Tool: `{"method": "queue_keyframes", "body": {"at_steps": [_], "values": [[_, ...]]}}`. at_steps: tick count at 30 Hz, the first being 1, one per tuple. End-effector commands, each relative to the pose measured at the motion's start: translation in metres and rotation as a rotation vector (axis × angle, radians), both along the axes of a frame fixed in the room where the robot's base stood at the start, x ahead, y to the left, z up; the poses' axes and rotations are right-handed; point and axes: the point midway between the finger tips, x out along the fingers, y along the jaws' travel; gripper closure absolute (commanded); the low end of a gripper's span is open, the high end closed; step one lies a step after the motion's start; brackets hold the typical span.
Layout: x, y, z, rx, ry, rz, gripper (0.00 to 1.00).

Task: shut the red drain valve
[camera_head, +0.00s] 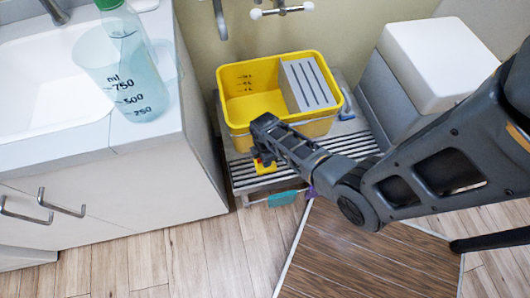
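A yellow bucket (257,104) with a grey slotted wringer (308,85) stands on a slatted grey rack by the wall. My gripper (263,158) is at the bucket's front left, low against its front side and over the rack's front part. My arm reaches in from the right. A small yellow piece (265,167) shows just below my gripper. I cannot make out the red drain valve; my gripper and wrist hide that part of the bucket's front. The fingers are too small and dark to tell open from shut.
The slatted rack (246,185) has a teal cloth-like item (283,198) at its front edge. A white cabinet with a sink (40,85) and a clear measuring jug (135,85) stands left. A white-lidded grey bin (435,65) stands right. Wooden floor (200,262) is clear in front.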

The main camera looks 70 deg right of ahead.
Motion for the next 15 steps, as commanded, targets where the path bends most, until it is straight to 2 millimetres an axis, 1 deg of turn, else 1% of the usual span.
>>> {"method": "queue_keyframes", "body": {"at_steps": [1,11,12,15], "values": [[-0.0024,0.0005,-0.0026,0.000,0.004,0.005,1.00],[-0.0025,0.0005,-0.0027,0.000,0.004,0.006,1.00],[-0.0026,0.0004,-0.0027,0.000,0.004,0.006,0.73],[-0.0021,0.0005,-0.0024,0.001,0.004,0.005,0.63]]}}
